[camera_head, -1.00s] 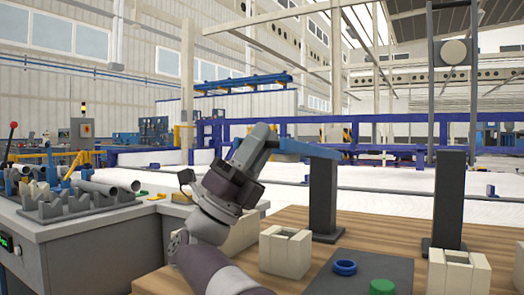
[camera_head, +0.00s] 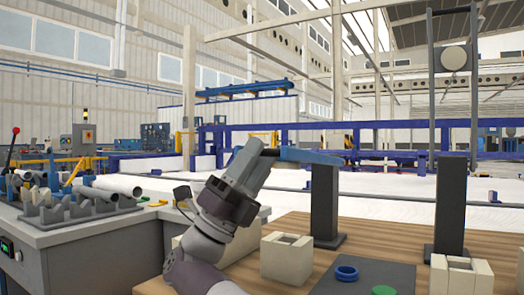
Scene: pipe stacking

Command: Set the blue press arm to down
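The blue press arm (camera_head: 308,157) is a blue bar on top of a dark upright post (camera_head: 325,205) on the wooden bench. It lies nearly level, its left end slightly higher than its right. The finger gap is hidden.
A pale square block (camera_head: 287,258) stands before the post, beside a dark mat with a blue ring (camera_head: 346,273) and a green disc (camera_head: 384,290). Another pale block (camera_head: 461,276) and a second dark post (camera_head: 451,205) stand right. A grey bench with pipes (camera_head: 118,186) is left.

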